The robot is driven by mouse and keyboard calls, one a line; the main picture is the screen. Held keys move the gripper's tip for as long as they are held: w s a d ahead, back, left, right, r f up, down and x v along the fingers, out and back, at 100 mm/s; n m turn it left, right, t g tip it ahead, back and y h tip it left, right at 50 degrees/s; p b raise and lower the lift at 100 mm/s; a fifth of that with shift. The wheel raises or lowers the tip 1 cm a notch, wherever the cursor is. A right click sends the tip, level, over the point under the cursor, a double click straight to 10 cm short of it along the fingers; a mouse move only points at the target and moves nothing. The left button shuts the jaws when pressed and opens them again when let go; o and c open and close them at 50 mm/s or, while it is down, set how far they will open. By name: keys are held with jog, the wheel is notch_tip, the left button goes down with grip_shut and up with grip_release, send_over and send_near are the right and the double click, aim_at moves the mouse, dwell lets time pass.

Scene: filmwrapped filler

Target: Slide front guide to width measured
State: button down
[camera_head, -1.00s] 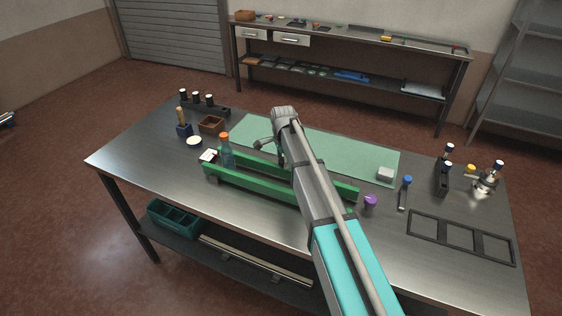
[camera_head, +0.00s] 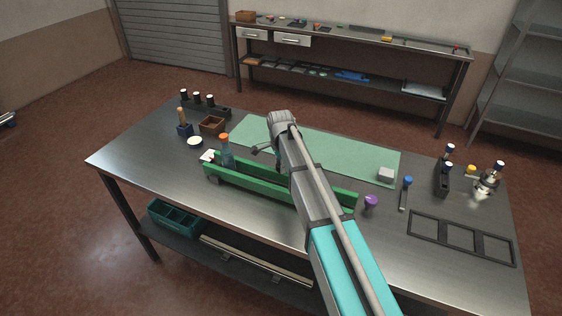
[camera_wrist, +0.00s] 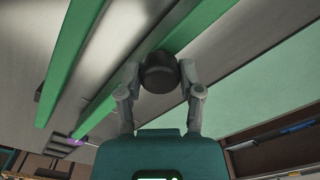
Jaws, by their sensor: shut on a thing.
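Two long green guides lie roughly parallel on the steel table. The near guide (camera_head: 250,187) is toward the table's near edge; the far guide (camera_head: 335,193) runs beside the green mat. In the wrist view, my gripper (camera_wrist: 159,66) is shut on a dark round knob (camera_wrist: 158,77) beside the far guide (camera_wrist: 108,106), on its mat side. The near guide (camera_wrist: 72,55) lies across a bare strip of metal. A clear bottle with an orange cap (camera_head: 225,150) stands upright at the left end of the guides. My arm hides part of both guides in the head view.
The green mat (camera_head: 340,150) holds a pale block (camera_head: 386,174) at its right end. A purple-topped item (camera_head: 371,202), a blue-topped tool (camera_head: 405,192) and a dark three-opening frame (camera_head: 461,237) lie right. A brown box (camera_head: 211,125) and white disc (camera_head: 194,141) stand left.

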jog(key=shift+c, duration=1.5)
grip_release()
jog(key=shift+s+a, duration=0.15)
jog(key=shift+o, duration=0.2)
